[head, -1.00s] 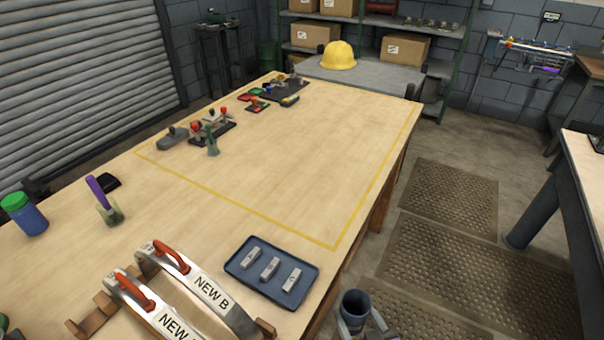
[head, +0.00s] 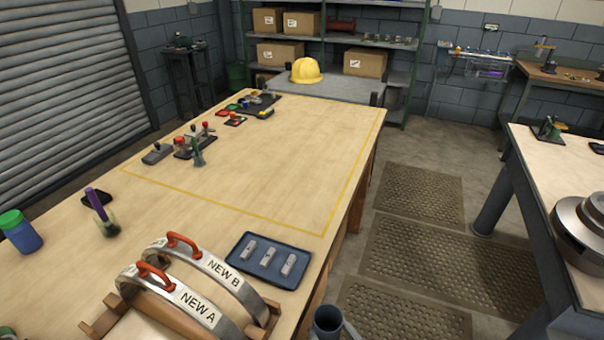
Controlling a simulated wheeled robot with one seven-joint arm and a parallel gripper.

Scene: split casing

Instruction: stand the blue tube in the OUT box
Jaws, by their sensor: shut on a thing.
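The blue tube (head: 327,320) is a dark blue hollow cylinder at the bottom edge of the head view. It stands upright with its open end up; its lower part is cut off by the frame. My gripper (head: 330,334) is shut on it, and only a bit of a grey finger shows beside it. The tube is in front of the bench's right edge, over the floor side. I see no box marked OUT in this view.
A wooden bench (head: 270,190) holds arched parts marked NEW A (head: 196,308) and NEW B (head: 225,272), and a blue tray (head: 243,267) with metal blocks. Another bench (head: 560,170) stands at right with a round metal casing (head: 582,238). Matted floor lies between.

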